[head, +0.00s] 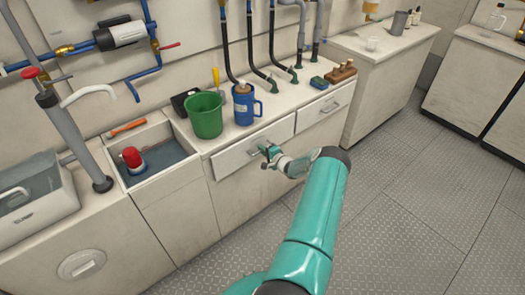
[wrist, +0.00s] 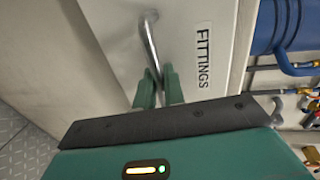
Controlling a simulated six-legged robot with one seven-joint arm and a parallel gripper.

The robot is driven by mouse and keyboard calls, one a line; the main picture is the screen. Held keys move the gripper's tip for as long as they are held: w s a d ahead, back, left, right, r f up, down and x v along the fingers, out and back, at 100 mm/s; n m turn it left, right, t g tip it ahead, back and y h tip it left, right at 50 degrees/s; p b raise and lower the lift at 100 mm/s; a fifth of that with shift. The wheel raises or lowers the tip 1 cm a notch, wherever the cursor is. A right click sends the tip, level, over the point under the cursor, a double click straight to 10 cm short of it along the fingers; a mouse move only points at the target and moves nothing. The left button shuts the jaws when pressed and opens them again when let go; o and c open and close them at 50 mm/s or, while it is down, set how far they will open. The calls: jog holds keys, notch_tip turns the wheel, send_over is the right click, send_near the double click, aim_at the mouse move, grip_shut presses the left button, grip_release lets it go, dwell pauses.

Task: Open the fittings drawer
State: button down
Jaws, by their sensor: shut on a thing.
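The fittings drawer (head: 232,160) is the left of two drawers below the counter in the head view. Its pale front (wrist: 110,28) fills the top of the wrist view, with a black-on-white label (wrist: 203,56) reading FITTINGS. Its metal bar handle (wrist: 150,42) runs down between the green fingers of my gripper (wrist: 159,88). My gripper (head: 269,155) is shut on the handle, near one end of it. In the head view it hides part of the handle. The drawer front looks about flush with the cabinet; a small gap cannot be told.
A second drawer (head: 328,106) with its own handle is to the right. A green bucket (head: 205,115) and a blue jug (head: 245,105) stand on the counter above. A sink (head: 160,160) with a red-topped item lies left. The grey plate floor (head: 400,220) in front is clear.

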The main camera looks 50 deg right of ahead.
jog(key=f+v, duration=0.2)
jog(key=v, duration=1.1)
jog(key=s+f+v, duration=0.1)
jog(key=f+v, duration=0.2)
jog(key=v, duration=1)
jog(key=shift+r, duration=0.1)
jog(key=c, duration=1.9)
grip_release()
jog(key=shift+s, duration=0.1)
jog(key=v, duration=1.3)
jog(key=shift+s, duration=0.35)
jog(key=shift+r, duration=0.1)
